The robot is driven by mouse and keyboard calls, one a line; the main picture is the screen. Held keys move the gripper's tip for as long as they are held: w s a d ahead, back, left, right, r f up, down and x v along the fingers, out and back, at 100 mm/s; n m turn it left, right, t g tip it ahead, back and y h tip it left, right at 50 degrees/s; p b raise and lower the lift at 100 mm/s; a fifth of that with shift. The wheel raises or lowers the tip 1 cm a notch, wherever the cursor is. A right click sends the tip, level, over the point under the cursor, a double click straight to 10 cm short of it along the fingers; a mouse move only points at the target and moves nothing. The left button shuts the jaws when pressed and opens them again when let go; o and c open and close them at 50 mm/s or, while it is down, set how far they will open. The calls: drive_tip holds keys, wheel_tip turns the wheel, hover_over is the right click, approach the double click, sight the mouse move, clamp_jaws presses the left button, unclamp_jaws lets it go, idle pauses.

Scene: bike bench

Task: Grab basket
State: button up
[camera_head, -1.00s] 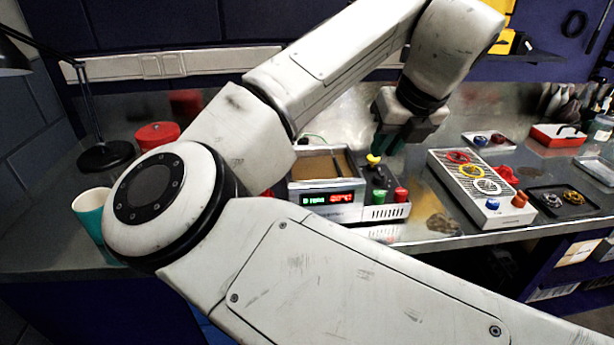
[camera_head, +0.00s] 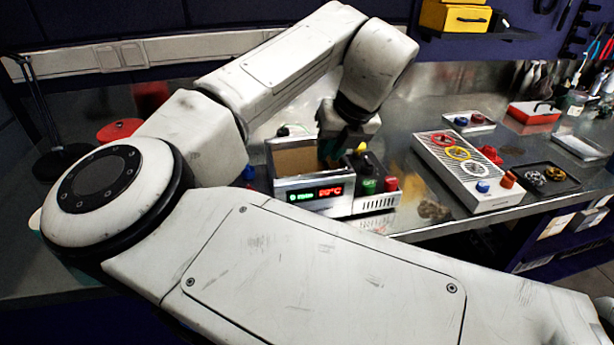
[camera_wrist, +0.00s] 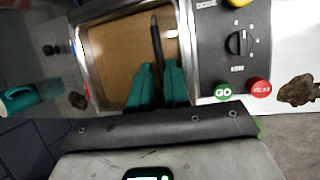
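An open tank (camera_head: 296,156) with a lit red and green display stands on the metal bench in the head view. In the wrist view I look down on its steel rim (camera_wrist: 88,62) and brown inside. A thin dark bar (camera_wrist: 155,38) runs over the tank; it may be the basket's handle. The rest of the basket cannot be made out. My gripper (camera_wrist: 160,72) is over the tank, its green fingers close together with the bar's near end between them. I cannot tell whether they touch it. The fingers are partly hidden in the head view (camera_head: 335,148).
A control panel with a knob, a green GO button (camera_wrist: 223,91) and a red button (camera_wrist: 260,88) adjoins the tank. Right of it stands a tray (camera_head: 462,165) with coloured rings. A teal mug (camera_wrist: 20,98) and a red lid (camera_head: 118,130) are to the left.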

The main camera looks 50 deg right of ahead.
drive_tip(key=shift+x, duration=1.35)
drive_tip(key=shift+c, duration=0.3)
clamp_jaws()
